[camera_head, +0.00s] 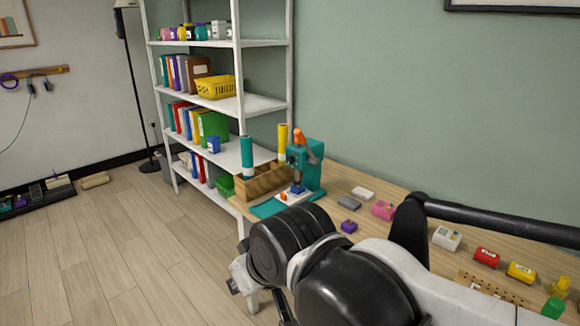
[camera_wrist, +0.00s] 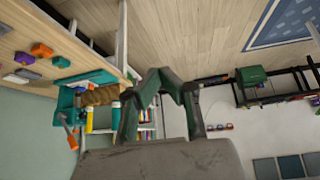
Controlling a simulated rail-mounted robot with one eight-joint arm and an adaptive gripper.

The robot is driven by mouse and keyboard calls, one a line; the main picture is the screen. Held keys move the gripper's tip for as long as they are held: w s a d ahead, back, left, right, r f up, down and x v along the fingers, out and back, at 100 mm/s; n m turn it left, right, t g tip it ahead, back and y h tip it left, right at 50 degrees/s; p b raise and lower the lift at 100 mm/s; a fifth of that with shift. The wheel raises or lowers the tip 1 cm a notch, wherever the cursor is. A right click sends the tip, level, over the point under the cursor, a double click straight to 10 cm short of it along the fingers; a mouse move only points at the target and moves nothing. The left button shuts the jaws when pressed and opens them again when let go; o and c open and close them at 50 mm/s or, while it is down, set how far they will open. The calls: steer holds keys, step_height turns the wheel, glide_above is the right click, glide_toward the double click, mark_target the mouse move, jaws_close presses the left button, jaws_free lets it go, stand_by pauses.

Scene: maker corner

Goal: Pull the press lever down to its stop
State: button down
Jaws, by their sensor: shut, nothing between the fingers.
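The teal press (camera_head: 311,172) stands upright at the left end of the wooden workbench in the head view. Its lever (camera_head: 299,136) has an orange grip and points up from the top of the press. In the wrist view, which is turned nearly upside down, the press (camera_wrist: 68,99) is at the left and the lever's orange grip (camera_wrist: 71,141) is below it in the picture. My gripper (camera_wrist: 166,74) shows dark green fingers, shut and empty, in the middle of the wrist view. It is apart from the lever. In the head view I cannot make out the fingers.
A wooden organiser (camera_head: 262,181) with teal and yellow rolls stands close left of the press. Several small coloured blocks lie along the workbench (camera_head: 335,184) to the right. A white shelf (camera_head: 262,103) stands behind. My arm covers the bench's front.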

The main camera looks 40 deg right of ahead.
steer(key=c, duration=2.5)
jaws_free()
steer(key=o, duration=0.3)
steer(key=shift+w+d, duration=0.1)
steer(key=o, duration=0.7)
steer(key=w+d, duration=0.1)
steer(key=w+d+r+m+h, duration=0.1)
steer(key=w+d, duration=0.1)
steer(key=w+d+h, duration=0.1)
steer(key=d, duration=0.1)
steer(key=shift+w+r+t, duration=0.15)
steer(key=shift+r+t, duration=0.2)
steer(key=shift+t, duration=0.05)
steer(key=shift+o, duration=0.2)
steer(key=m+t+h+p, duration=0.3)
steer(key=t+h, duration=0.2)
steer(key=h, duration=0.5)
glide_toward(299, 137)
steer(key=x, duration=1.1)
steer(key=shift+w+d+r, duration=0.1)
steer(key=shift+w+d, duration=0.15)
steer(key=shift+w, duration=0.1)
jaws_close()
